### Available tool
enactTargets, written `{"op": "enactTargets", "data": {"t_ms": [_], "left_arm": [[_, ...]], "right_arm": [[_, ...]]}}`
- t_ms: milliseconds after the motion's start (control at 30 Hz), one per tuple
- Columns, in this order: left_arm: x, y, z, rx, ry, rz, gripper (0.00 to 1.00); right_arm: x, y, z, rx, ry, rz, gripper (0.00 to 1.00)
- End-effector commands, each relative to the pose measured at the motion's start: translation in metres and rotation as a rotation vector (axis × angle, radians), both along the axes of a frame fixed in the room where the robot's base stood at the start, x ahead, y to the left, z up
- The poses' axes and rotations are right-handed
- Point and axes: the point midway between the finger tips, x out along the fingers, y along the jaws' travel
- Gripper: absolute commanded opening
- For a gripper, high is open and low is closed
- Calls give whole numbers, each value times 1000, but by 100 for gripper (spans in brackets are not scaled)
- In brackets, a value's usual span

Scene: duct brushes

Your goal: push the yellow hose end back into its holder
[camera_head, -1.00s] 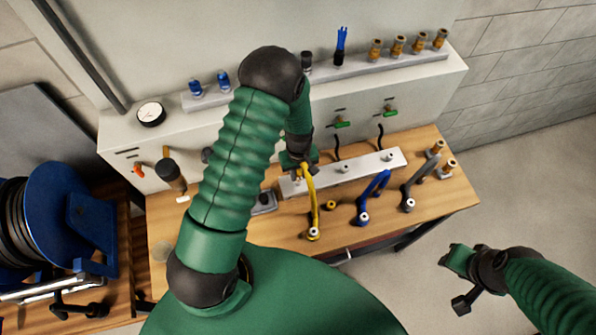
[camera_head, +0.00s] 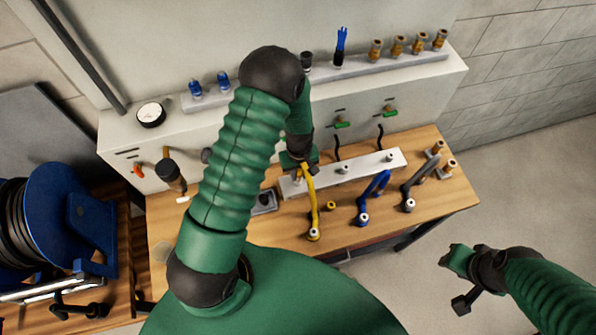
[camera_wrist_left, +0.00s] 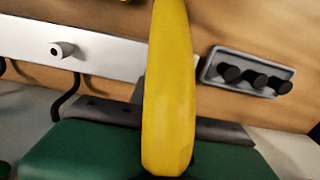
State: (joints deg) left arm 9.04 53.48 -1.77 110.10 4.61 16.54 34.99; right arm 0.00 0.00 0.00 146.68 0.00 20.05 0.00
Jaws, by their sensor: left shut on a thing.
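The yellow hose (camera_head: 313,205) runs from a white-ringed fitting near the table's front edge up to my left gripper (camera_head: 300,166). My left gripper is shut on the yellow hose near its upper end, close to the white rail (camera_head: 351,169). In the left wrist view the yellow hose (camera_wrist_left: 168,90) stands large across the middle, in front of the white rail (camera_wrist_left: 100,58). The hose end and its holder are hidden by the gripper, so I cannot tell whether they touch. My right gripper (camera_head: 455,278) is off to the right of the table, over the floor.
A blue hose (camera_head: 374,192) and a grey hose (camera_head: 414,182) stand to the right on the wooden table (camera_head: 290,230). A small grey tray with dark knobs (camera_head: 263,203) lies left of the yellow hose. Brass fittings (camera_head: 438,148) stand at the right end.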

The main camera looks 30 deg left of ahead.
Motion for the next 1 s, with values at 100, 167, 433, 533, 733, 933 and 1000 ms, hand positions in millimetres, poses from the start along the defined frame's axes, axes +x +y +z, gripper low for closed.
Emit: {"op": "enactTargets", "data": {"t_ms": [100, 167, 433, 533, 733, 933, 1000], "left_arm": [[2, -3, 8, -3, -4, -3, 0], [2, -3, 11, -2, -4, -3, 0], [1, 0, 21, -3, -2, -1, 0], [1, 1, 24, -2, -1, -1, 0], [1, 1, 32, -1, -2, -1, 0], [1, 1, 40, -1, -2, -1, 0], [1, 1, 43, -1, -2, -1, 0]], "right_arm": [[0, 0, 6, 0, 0, 0, 34], [0, 0, 8, 0, 0, 0, 34], [0, 0, 16, 0, 0, 0, 34], [0, 0, 19, 0, 0, 0, 34], [0, 0, 25, 0, 0, 0, 34], [0, 0, 31, 0, 0, 0, 34], [0, 0, 33, 0, 0, 0, 34]]}}
